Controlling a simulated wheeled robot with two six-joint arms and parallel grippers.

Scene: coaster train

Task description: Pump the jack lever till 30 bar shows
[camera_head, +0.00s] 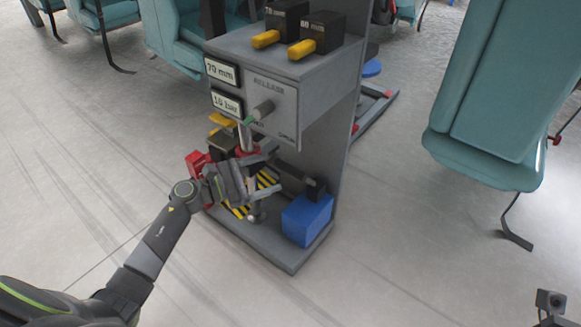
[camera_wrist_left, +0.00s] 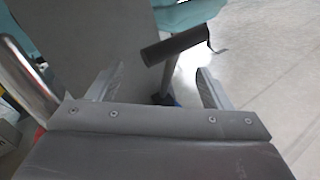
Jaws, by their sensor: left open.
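The jack stand (camera_head: 345,110) is a grey cabinet with a pressure display (camera_head: 227,103) that appears to read 10 bar. Above it, another display (camera_head: 221,71) reads 70 mm. My left gripper (camera_head: 268,170) is open in the lower bay, its fingers pointing right. The jack lever's black grip (camera_head: 315,188) is just beyond the fingertips. In the left wrist view the black grip (camera_wrist_left: 175,46) lies tilted ahead of the open jaws (camera_wrist_left: 158,84), with its grey shaft running down between them. Nothing is held. My right gripper is not in view.
Black blocks with yellow handles (camera_head: 302,49) stand on top. A blue box (camera_head: 306,219) sits at the base's right. Teal seats (camera_head: 490,95) stand around; the floor in front is clear.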

